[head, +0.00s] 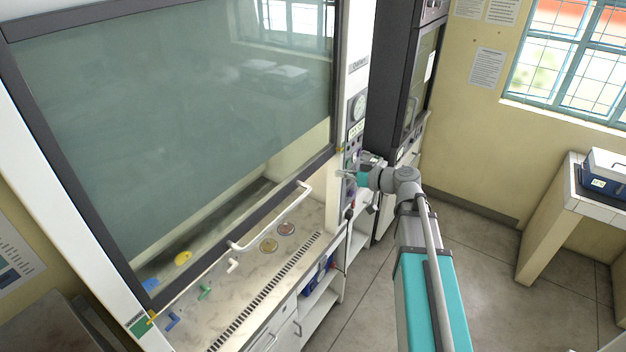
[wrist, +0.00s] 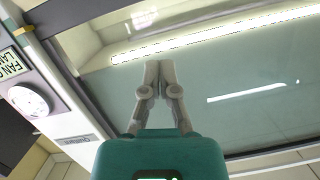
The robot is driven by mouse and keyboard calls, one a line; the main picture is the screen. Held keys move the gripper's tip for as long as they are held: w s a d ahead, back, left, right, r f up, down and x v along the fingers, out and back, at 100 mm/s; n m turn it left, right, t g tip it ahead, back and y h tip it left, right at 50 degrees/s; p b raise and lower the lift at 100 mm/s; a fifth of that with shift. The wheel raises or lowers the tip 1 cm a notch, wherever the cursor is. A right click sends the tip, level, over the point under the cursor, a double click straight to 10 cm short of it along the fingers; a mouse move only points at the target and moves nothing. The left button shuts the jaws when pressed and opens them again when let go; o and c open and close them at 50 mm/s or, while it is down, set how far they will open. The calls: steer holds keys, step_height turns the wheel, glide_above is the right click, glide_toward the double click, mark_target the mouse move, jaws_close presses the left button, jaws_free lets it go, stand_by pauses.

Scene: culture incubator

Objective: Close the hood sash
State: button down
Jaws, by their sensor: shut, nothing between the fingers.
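The hood sash (head: 170,130) is a large tinted glass pane in a dark frame, partly lowered. A gap shows between its dark bottom bar (head: 210,262) and the pale work surface (head: 258,268). A white bar handle (head: 272,218) is fixed along the bottom bar. My gripper (head: 343,175) is at the hood's right post, to the right of the handle and apart from it. In the wrist view my gripper (wrist: 158,66) has its fingertips together and empty, with the sash glass (wrist: 235,110) behind them. The handle cannot be made out in the wrist view.
The hood's right post carries a gauge (head: 358,107), also in the wrist view (wrist: 28,102). A tall dark cabinet (head: 392,85) stands beyond. The floor (head: 480,265) at right is clear.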

steer(key=shift+a, duration=0.1)
steer(key=b, duration=0.3)
glide_toward(297, 180)
steer(key=w+a+r, duration=0.2)
steer(key=w+a, duration=0.1)
steer(key=shift+w+a, duration=0.1)
steer(key=shift+w, duration=0.05)
steer(key=shift+s+a+f+b, duration=0.1)
steer(key=shift+s+f+b, duration=0.1)
steer(key=shift+f+b, duration=0.55)
steer(key=shift+s+a+f+b, duration=0.1)
steer(key=shift+s+f+b, duration=0.05)
steer(key=shift+f+b, duration=0.6)
steer(key=shift+r, duration=0.1)
steer(key=shift+d, duration=0.1)
steer(key=shift+f+b, duration=1)
steer(key=shift+b, duration=0.1)
step_height(297, 180, down, 44)
steer(key=b, duration=4.3)
steer(key=shift+b, duration=0.4)
steer(key=shift+r, duration=0.2)
